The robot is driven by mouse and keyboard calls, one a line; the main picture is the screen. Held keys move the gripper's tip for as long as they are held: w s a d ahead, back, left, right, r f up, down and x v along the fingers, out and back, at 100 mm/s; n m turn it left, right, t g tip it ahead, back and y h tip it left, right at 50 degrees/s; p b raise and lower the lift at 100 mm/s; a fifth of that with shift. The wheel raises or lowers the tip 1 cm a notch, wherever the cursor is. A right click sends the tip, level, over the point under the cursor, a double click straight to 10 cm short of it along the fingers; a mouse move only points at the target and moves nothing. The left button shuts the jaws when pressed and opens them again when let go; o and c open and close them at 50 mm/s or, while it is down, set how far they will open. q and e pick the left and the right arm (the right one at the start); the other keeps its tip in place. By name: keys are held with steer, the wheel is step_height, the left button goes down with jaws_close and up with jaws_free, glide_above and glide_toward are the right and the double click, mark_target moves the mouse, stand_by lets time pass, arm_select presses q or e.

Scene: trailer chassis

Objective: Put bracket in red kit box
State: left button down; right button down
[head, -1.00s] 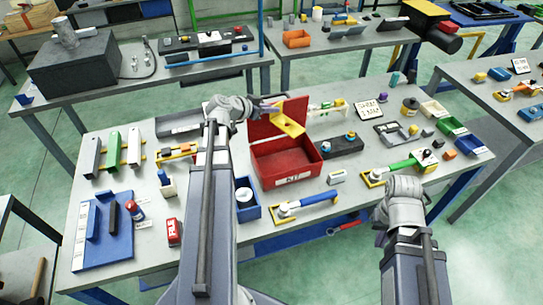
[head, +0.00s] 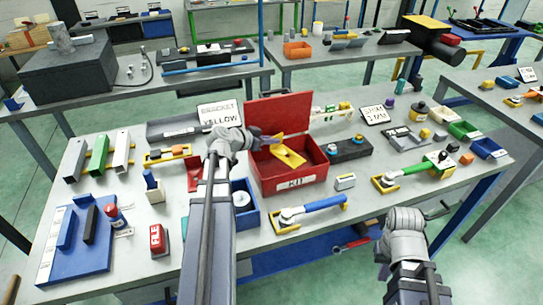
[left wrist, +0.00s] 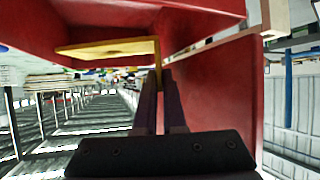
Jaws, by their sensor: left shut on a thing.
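The yellow bracket (head: 287,154) is held at the opening of the red kit box (head: 292,183), overlapping its inside in the head view. My left gripper (head: 270,140) is shut on one end of the bracket. In the left wrist view the bracket (left wrist: 108,47) sits at the fingertips (left wrist: 160,75), with red box walls (left wrist: 225,85) around it. Whether the bracket touches the box floor cannot be told. The box lid stands open at the back.
A blue bin (head: 245,208) stands left of the box, close to my left arm. A blue-handled tool (head: 318,205) lies in front, and a dark block (head: 350,150) stands right. A sign reading bracket yellow (head: 219,114) stands behind my left wrist.

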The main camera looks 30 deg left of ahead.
mark_target(271, 150)
arm_select(q)
steer(key=shift+f+b, duration=2.05)
steer(key=shift+f+b, duration=0.5)
steer(key=shift+f, duration=0.1)
steer(key=c, duration=1)
jaws_free()
